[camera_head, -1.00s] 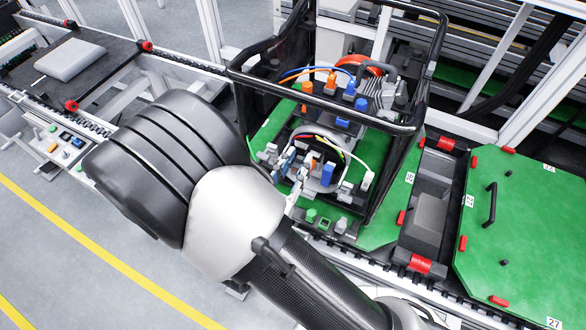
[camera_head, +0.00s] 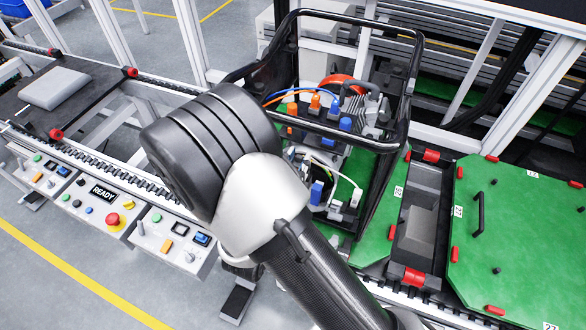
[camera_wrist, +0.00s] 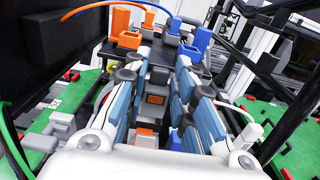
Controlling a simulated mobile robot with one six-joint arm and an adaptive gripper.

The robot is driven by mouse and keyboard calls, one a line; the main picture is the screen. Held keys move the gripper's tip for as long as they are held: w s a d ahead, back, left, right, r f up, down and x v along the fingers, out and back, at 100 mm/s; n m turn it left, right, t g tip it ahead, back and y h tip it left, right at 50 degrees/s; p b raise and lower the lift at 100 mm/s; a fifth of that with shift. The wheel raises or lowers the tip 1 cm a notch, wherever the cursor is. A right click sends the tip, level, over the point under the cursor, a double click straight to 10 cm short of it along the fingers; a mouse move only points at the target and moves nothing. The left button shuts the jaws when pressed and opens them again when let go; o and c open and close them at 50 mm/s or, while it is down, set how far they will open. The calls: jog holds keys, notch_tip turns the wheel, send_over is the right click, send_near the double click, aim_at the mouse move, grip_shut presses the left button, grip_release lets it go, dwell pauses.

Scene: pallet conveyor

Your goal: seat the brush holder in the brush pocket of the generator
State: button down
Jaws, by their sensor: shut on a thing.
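The generator (camera_head: 345,115) stands in a black tubular frame on a green pallet, with orange and blue connectors and coloured wires on it. My arm covers its lower front in the head view, and my gripper is hidden there. In the wrist view my gripper (camera_wrist: 163,72) reaches into the generator, with its two blue-padded fingers on either side of a small grey piece (camera_wrist: 160,76), seemingly the brush holder. The gripper is shut on it. I cannot tell the brush pocket apart from the grey and orange blocks around the fingers, nor whether the holder touches it.
The black frame bars (camera_head: 402,130) rise close around my arm. A loose wire (camera_wrist: 102,100) passes beside the left finger. A control panel (camera_head: 110,205) lies along the conveyor's front edge. A green plate with a handle (camera_head: 515,240) lies at the right.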

jog(key=shift+x, duration=1.85)
jog(key=shift+s+f+b, duration=0.1)
jog(key=shift+f+b, duration=1.85)
jog(key=shift+f, duration=0.7)
jog(key=shift+f, duration=0.15)
jog(key=c, duration=1.3)
grip_release()
jog(key=shift+a, duration=0.1)
jog(key=v, duration=1.2)
